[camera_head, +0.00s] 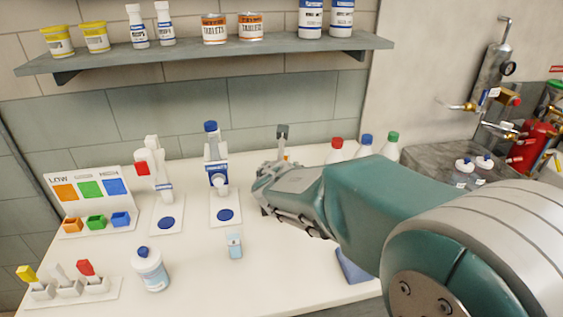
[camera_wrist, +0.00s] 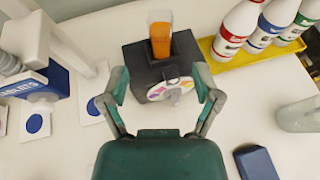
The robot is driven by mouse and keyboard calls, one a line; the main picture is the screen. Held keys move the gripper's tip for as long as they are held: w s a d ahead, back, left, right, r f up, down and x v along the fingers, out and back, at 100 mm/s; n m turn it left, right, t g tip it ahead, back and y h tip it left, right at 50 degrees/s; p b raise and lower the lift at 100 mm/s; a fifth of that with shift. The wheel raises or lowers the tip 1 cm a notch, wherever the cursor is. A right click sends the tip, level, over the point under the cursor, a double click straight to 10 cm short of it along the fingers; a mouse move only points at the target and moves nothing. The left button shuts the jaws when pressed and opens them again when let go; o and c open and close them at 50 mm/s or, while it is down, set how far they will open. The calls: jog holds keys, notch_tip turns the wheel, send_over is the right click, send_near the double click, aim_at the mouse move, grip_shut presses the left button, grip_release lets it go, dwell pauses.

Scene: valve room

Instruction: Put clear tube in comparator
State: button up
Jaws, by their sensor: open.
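The comparator (camera_wrist: 158,72) is a dark block with a coloured dial on its front, seen in the wrist view. A tube of orange liquid (camera_wrist: 160,38) stands upright in its top. My gripper (camera_wrist: 159,82) is open and empty, its fingers spread in front of the comparator. In the head view my arm hides most of the comparator. A small pale-blue translucent vial (camera_head: 234,246) stands on the counter left of my arm; it may be the clear tube, but I cannot tell. A grey-green translucent cylinder (camera_wrist: 298,115) lies or stands at the right in the wrist view.
Bottles with red, blue and green markings (camera_wrist: 238,30) stand on a yellow tray (camera_wrist: 262,54) right of the comparator. A dark blue block (camera_wrist: 256,163) lies nearer. Two white stands with blue discs (camera_head: 224,214) are at the left. A shelf (camera_head: 200,58) hangs above.

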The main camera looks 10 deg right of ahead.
jog(key=s+d+r+m+g+h, duration=0.15)
jog(key=s+d+m, duration=0.25)
jog(key=s+m, duration=0.4)
jog(key=s+d+r+m+g+h, duration=0.1)
jog(key=s+d+m+g+h, duration=0.15)
jog(key=s+d+m, duration=0.55)
jog(key=s+a+f+m+g+y, duration=0.3)
jog(key=s+a+m+y, duration=0.4)
jog(key=s+m, duration=0.7)
jog(key=a+m, duration=0.2)
jog(key=m, duration=0.1)
jog(key=shift+a, duration=0.2)
